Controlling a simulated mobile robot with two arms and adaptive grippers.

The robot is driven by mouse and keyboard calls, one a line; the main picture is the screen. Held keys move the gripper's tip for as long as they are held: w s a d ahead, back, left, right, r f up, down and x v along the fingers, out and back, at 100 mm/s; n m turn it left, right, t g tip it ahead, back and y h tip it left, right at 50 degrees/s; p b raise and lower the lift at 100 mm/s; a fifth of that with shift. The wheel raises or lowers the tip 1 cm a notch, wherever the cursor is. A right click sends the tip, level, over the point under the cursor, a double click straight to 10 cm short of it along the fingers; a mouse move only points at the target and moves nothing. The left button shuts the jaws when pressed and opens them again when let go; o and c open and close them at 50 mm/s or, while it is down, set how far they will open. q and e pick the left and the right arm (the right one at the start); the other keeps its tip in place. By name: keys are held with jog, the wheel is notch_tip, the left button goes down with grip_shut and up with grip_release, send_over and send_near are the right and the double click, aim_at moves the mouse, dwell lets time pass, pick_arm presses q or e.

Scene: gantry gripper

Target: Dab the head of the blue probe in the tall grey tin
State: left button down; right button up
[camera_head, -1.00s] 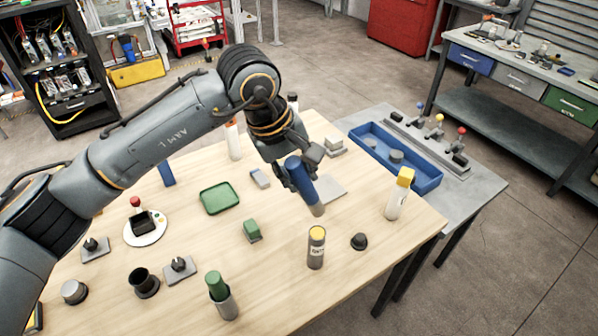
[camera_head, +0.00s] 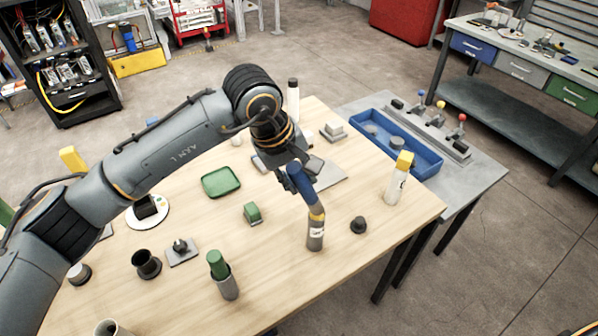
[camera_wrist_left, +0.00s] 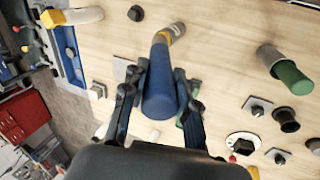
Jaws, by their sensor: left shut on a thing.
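My left gripper (camera_head: 298,179) is shut on the blue probe (camera_head: 303,186), which it holds tilted by the handle. The wrist view shows the blue handle (camera_wrist_left: 159,92) between both fingers (camera_wrist_left: 161,76). The tall grey tin (camera_head: 315,238) stands upright on the table, with a yellow top and a pale label. The probe's grey lower end meets the tin's yellow top in the head view; whether it is inside or only in front of the rim I cannot tell. The tin's top also shows in the wrist view (camera_wrist_left: 177,30). My right gripper is not in view.
A white bottle with a yellow cap (camera_head: 398,180) and a dark knob (camera_head: 358,225) stand right of the tin. A grey cup with a green stick (camera_head: 225,280) stands front left. Bare wood surrounds the tin.

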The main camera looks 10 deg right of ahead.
pick_arm(q)
jog(key=shift+w, duration=0.15)
jog(key=shift+f+b, duration=0.6)
jog(key=shift+b, duration=0.1)
dwell(0.9)
jog(key=shift+s+a+f+b, duration=0.1)
jog(key=shift+s+f+b, duration=0.1)
jog(key=shift+b, duration=0.35)
dwell(2.1)
